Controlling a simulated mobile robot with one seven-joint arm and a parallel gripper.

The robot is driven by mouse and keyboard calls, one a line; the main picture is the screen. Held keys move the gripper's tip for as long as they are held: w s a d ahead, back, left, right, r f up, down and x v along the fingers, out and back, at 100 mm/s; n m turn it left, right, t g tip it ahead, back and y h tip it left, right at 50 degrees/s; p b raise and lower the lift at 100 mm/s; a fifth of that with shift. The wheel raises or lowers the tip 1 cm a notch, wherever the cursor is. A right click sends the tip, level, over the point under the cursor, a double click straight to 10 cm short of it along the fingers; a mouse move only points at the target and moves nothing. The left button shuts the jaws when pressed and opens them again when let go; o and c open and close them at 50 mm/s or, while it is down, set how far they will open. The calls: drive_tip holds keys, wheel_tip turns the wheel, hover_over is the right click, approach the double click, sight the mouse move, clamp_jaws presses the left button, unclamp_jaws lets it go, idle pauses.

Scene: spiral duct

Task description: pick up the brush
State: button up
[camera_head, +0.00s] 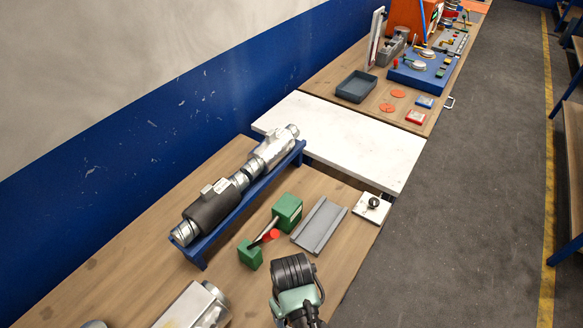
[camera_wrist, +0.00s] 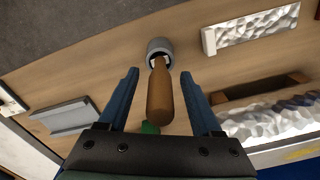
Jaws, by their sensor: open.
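The brush (camera_wrist: 159,95) shows in the wrist view as a brown wooden handle rising from a round grey cup (camera_wrist: 158,47) on the wooden bench. A pale part shows at the cup's mouth, and the rest inside is hidden. My gripper (camera_wrist: 158,78) is open, with one blue finger on each side of the handle. The handle is between the fingers in the picture, with a visible gap on both sides. In the head view my arm's end (camera_head: 293,290) is over the front of the bench, and the brush cannot be made out there.
Green blocks (camera_head: 288,212) and a grey channel (camera_head: 319,226) are on the bench near my arm. A dark and silver duct (camera_head: 212,212) lies on a blue rack along the wall. A silver piece (camera_head: 198,303) lies at the front. A white board (camera_head: 345,140) is farther back.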

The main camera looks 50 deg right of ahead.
clamp_jaws()
idle(0.3)
drive_tip(key=shift+r, duration=0.1)
